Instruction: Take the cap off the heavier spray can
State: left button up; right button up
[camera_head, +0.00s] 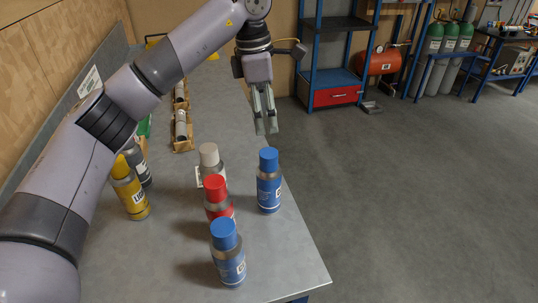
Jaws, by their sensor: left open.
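Several capped spray cans stand upright on the grey bench in the head view. One blue-capped can (269,192) stands near the bench's right edge, and another blue-capped can (231,265) is nearest to me. A red-capped can (219,208) and a white-capped can (211,165) stand left of the first. A yellow can (132,195) and a dark grey can (138,165) stand at the left, partly behind my arm. Which is heavier cannot be seen. My left gripper (266,130) points down, open and empty, above and beyond the right blue-capped can. My right gripper is not in view.
The bench (285,270) has bare room at its front right. Wooden holders with grey cylinders (181,125) lie farther back. A blue shelf with a red drawer (337,96) stands on the floor beyond, near a red tank (384,61) and green gas cylinders (448,45).

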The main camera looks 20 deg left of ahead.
pick_arm(q)
jog(key=p, duration=0.2)
send_over(269, 152)
jog(key=a, duration=0.1)
notch_tip(269, 152, down, 6)
jog(key=shift+s+f, duration=0.1)
jog(key=shift+s, duration=0.05)
jog(key=shift+s+d+f, duration=0.1)
jog(key=shift+d+f, duration=0.15)
jog(key=shift+f, duration=0.15)
jog(key=f+p, duration=0.1)
jog(key=f, duration=0.1)
jog(key=f+p, duration=0.1)
jog(key=f, duration=0.2)
jog(key=shift+d+p, duration=0.2)
jog(key=shift+p, duration=0.1)
jog(key=shift+d, duration=0.1)
jog(key=shift+c, duration=0.4)
jog(key=shift+r, duration=0.1)
jog(key=c, duration=0.8)
